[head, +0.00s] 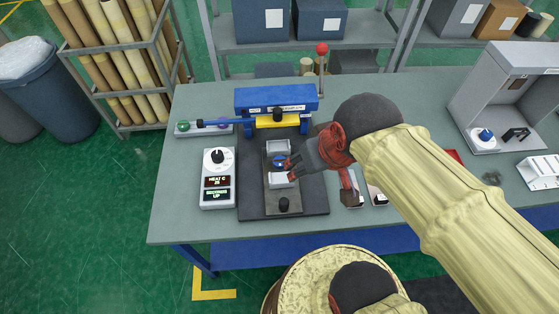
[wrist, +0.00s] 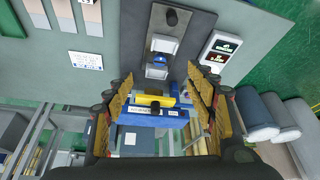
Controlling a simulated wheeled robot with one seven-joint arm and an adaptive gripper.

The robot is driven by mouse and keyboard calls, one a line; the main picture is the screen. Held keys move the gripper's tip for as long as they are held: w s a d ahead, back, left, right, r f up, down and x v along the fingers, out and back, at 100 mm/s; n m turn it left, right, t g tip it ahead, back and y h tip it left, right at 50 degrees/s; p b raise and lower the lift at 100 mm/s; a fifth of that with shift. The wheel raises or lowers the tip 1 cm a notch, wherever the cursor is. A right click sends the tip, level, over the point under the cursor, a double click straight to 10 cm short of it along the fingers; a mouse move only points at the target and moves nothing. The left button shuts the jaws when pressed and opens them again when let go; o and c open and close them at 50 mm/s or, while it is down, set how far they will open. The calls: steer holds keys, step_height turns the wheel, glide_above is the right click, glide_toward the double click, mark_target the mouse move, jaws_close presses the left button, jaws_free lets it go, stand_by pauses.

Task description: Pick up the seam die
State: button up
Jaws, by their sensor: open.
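A small blue-topped piece, which looks like the seam die (head: 279,161), sits between two pale blocks on the dark plate in front of the blue press. It also shows in the wrist view (wrist: 159,60), beyond my fingertips. My gripper (head: 291,168) is open and reaches in from the right, close over this piece and partly covering it. In the wrist view my gripper (wrist: 160,84) has its two fingers wide apart with nothing between them. I cannot tell from the head view whether a finger touches the piece.
The blue press (head: 275,98) with a yellow bar stands just behind. A white heat controller (head: 217,178) stands at the left. A grey booth (head: 505,95) holding a blue-knobbed part stands at the right. The left front table top (head: 175,210) is clear.

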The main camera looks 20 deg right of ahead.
steer(key=w+f+g+p, duration=0.1)
steer(key=w+f+p, duration=0.1)
steer(key=w+f, duration=0.2)
steer(key=w+f+g+p, duration=0.2)
steer(key=w+f, duration=0.3)
steer(key=f, duration=0.4)
steer(key=w+f+g+p, duration=0.2)
steer(key=w+f+p, duration=0.1)
steer(key=f, duration=0.3)
steer(key=shift+w+f, duration=0.4)
steer(key=shift+w, duration=0.25)
steer(key=t, duration=0.2)
glide_above(280, 161)
steer(key=s, duration=0.1)
steer(key=shift+a+f+m, duration=0.25)
steer(key=shift+a+m, duration=0.05)
steer(key=shift+w+d+f+b, duration=0.1)
steer(key=shift+w+f+b, duration=0.1)
steer(key=shift+f, duration=1.05)
steer(key=shift+w+d+f+b, duration=0.1)
steer(key=shift+w+f+b, duration=0.05)
steer(key=shift+f, duration=1.1)
steer(key=shift+w+d+f+b, duration=0.1)
steer(key=shift+w+f+b, duration=0.1)
steer(key=shift+f, duration=1.05)
steer(key=c, duration=0.3)
steer(key=c, duration=1.1)
steer(key=shift+r, duration=0.15)
jaws_close()
